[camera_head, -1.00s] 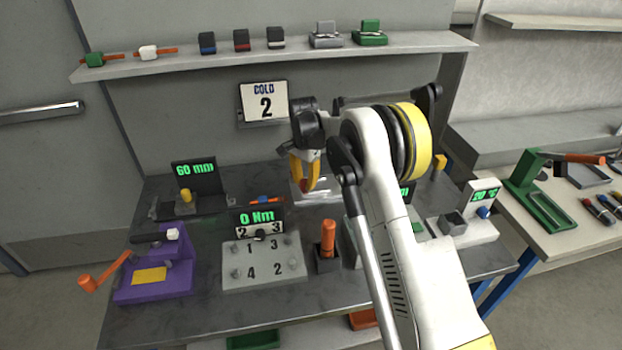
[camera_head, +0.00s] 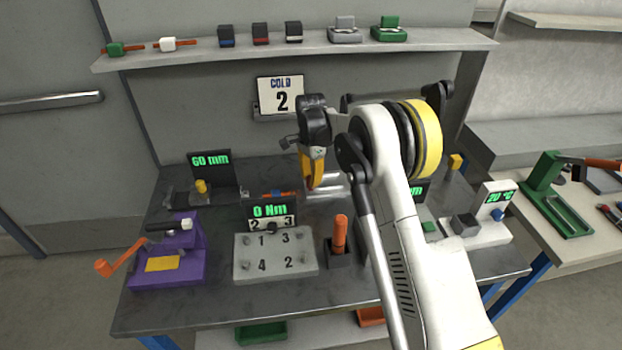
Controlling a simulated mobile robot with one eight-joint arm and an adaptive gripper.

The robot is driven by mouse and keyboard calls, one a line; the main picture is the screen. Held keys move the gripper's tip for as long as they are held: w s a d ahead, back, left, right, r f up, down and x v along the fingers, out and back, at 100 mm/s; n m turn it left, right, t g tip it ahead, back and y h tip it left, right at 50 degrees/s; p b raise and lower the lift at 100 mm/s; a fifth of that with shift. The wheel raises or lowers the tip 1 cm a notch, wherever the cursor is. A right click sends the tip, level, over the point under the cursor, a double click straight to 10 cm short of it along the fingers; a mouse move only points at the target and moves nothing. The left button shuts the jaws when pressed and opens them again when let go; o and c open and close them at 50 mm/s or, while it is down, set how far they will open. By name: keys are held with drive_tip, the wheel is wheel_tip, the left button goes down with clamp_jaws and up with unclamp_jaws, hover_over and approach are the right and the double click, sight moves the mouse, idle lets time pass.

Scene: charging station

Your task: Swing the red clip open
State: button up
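A dark block with a red band (camera_head: 261,34) sits on the wall shelf, between a blue-banded block and a white-banded one; it may be the red clip, but I cannot be sure. It is small, and no open part can be made out. My gripper (camera_head: 312,178) hangs above the back of the workbench, below the shelf and well apart from that block. Its yellow fingers show side-on and overlap, so their opening is hidden. My arm covers part of the bench behind it.
The shelf (camera_head: 130,62) also holds green and grey clamp-like pieces. The dark workbench (camera_head: 200,307) carries a purple device (camera_head: 160,275) with an orange crank, a grey numbered block (camera_head: 275,275), an orange-handled tool (camera_head: 340,235) and a white 20-degree unit (camera_head: 480,235).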

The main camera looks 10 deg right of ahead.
drive_tip(key=o, duration=0.4)
drive_tip(key=shift+r, duration=0.1)
wheel_tip(320, 180, up, 12)
drive_tip(key=shift+f, duration=0.1)
